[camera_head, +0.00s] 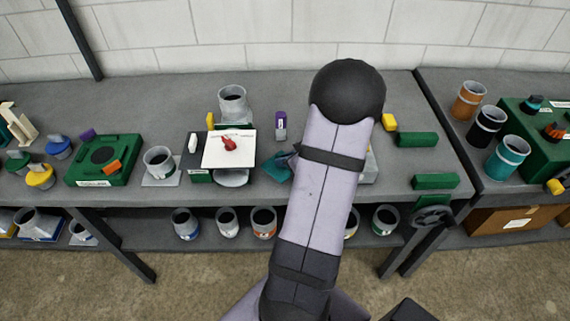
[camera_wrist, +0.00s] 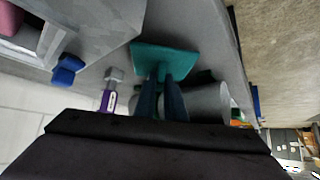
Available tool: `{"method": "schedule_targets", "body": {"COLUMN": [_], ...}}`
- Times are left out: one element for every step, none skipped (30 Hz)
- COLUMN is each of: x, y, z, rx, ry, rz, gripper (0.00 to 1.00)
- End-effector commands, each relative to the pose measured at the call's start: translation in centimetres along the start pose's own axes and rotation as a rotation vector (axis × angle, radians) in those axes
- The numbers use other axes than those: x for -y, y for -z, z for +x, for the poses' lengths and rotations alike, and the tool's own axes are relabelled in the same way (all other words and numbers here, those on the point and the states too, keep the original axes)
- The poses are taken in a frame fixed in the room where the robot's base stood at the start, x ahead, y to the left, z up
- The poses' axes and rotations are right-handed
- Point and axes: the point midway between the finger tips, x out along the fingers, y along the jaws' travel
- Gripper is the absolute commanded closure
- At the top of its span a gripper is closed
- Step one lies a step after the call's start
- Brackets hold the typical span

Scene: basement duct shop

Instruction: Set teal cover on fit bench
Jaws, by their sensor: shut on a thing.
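The teal cover (camera_wrist: 165,60) is a flat, plate-like piece between the two dark fingers of my gripper (camera_wrist: 163,85) in the wrist view. My gripper is shut on it. In the head view, part of the teal cover (camera_head: 278,168) shows just left of my arm, tilted, over the middle grey bench (camera_head: 150,97). My arm hides most of the gripper there. Whether the cover touches anything below it cannot be told. I cannot tell which bench is the fit bench.
A white board with a red piece (camera_head: 229,144) lies left of the cover. A purple-and-grey tool (camera_head: 281,125) stands behind it. A green box (camera_head: 104,160) and grey pots sit farther left. Green blocks (camera_head: 417,139) lie right of my arm. The bench's back left is clear.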

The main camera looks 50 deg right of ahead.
Motion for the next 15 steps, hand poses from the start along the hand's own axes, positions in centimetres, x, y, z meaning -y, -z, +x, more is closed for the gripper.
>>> {"method": "schedule_targets", "body": {"x": [0.01,0.01,0.00,-0.02,-0.02,-0.03,-0.03,-0.04,-0.05,-0.05,-0.05,-0.05,-0.05,-0.05,-0.04], "y": [-0.60,-0.82,-1.04,-1.18,-1.28,-1.36,-1.37,-1.37,-1.35,-1.34,-1.33,-1.33,-1.33,-1.34,-1.38], "z": [0.61,0.83,1.06,1.20,1.31,1.38,1.40,1.40,1.38,1.37,1.37,1.36,1.36,1.37,1.41], "rx": [0.000,0.000,0.000,0.000,0.000,-0.001,-0.001,-0.001,-0.001,-0.001,-0.001,-0.001,-0.001,-0.001,-0.001], "ry": [0.001,0.001,0.001,0.000,0.000,0.000,-0.001,-0.001,-0.001,-0.001,-0.001,-0.001,-0.001,-0.001,-0.001], "rz": [0.004,0.002,0.002,0.002,0.001,0.000,0.000,0.000,-0.001,-0.001,-0.001,-0.001,-0.001,0.000,0.000], "gripper": [1.00,1.00,1.00,1.00,1.00,1.00,1.00,1.00,1.00,1.00,1.00,1.00,1.00,1.00,1.00]}}
